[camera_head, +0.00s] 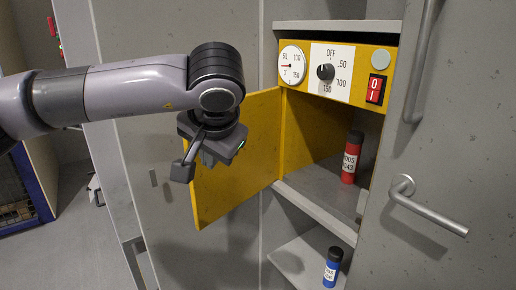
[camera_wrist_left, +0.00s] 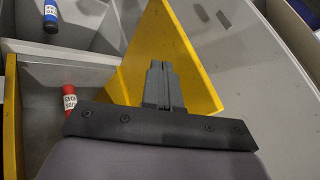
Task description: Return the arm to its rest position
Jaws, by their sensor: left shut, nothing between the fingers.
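My left arm comes in from the left in the head view. Its gripper (camera_head: 207,160) hangs in front of the open yellow door (camera_head: 240,152), pointing down. In the left wrist view the gripper's fingers (camera_wrist_left: 158,66) are together with nothing between them, and the yellow door (camera_wrist_left: 205,85) shows just behind them. I cannot tell whether they touch the door. My right gripper is not in view.
The yellow cabinet panel (camera_head: 350,92) has a gauge, a knob and a red switch. A red bottle (camera_head: 350,160) stands inside the compartment. A blue bottle (camera_head: 331,268) stands on the shelf below. A grey door with a metal handle (camera_head: 430,205) is at the right.

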